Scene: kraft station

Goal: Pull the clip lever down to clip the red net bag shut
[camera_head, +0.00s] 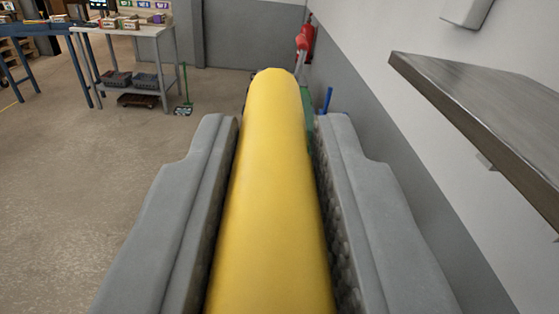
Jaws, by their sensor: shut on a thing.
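A long yellow bar with a rounded end, which looks like the clip lever (270,190), runs up the middle of the view. My gripper (278,122) is shut on it, with one grey finger along each side. The lever's far end reaches slightly beyond the fingertips. The clip's body is hidden or out of view.
A grey metal shelf (480,110) juts from the wall at the right. A white worktable (130,32) with boxes on it and dark crates below stands at the back left. A green broom (185,95) stands near it. The floor at the left is clear.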

